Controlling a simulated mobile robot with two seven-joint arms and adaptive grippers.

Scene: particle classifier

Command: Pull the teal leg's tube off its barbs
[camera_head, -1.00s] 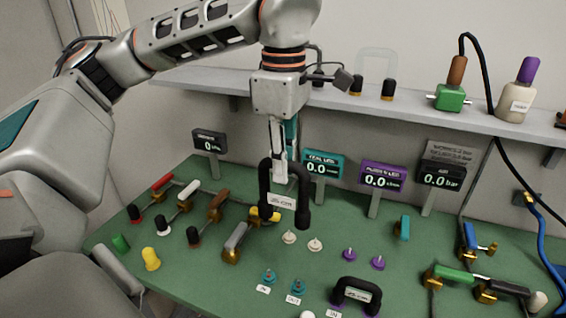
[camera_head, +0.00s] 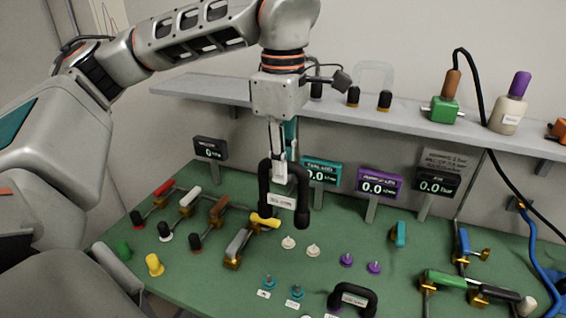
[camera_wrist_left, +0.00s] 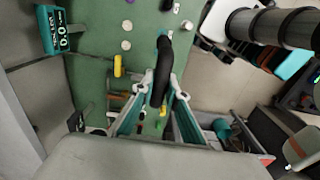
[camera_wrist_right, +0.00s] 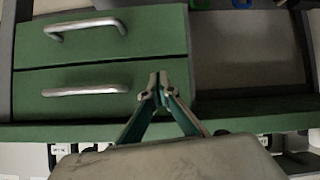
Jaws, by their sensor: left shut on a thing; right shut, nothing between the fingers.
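My left gripper (camera_head: 280,178) is shut on a black U-shaped tube (camera_head: 302,205) with a white label, held with its ends down above the green bench. The label is too small to read surely. In the left wrist view, the tube (camera_wrist_left: 166,65) runs between the fingers (camera_wrist_left: 162,97). Two teal barbs (camera_head: 268,282) (camera_head: 295,292) stand bare at the front, with small tags. A second black tube (camera_head: 352,299) sits on the bench to their right. My right gripper (camera_wrist_right: 158,88) is shut and empty before green drawers; the head view does not show it.
Two white barbs (camera_head: 288,243) (camera_head: 313,250) and two purple barbs (camera_head: 346,260) (camera_head: 374,267) are bare. Valves with coloured handles (camera_head: 237,245) stand to the left. Displays (camera_head: 321,173) line the back below a shelf (camera_head: 420,122). Drawer handles (camera_wrist_right: 85,91) face my right gripper.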

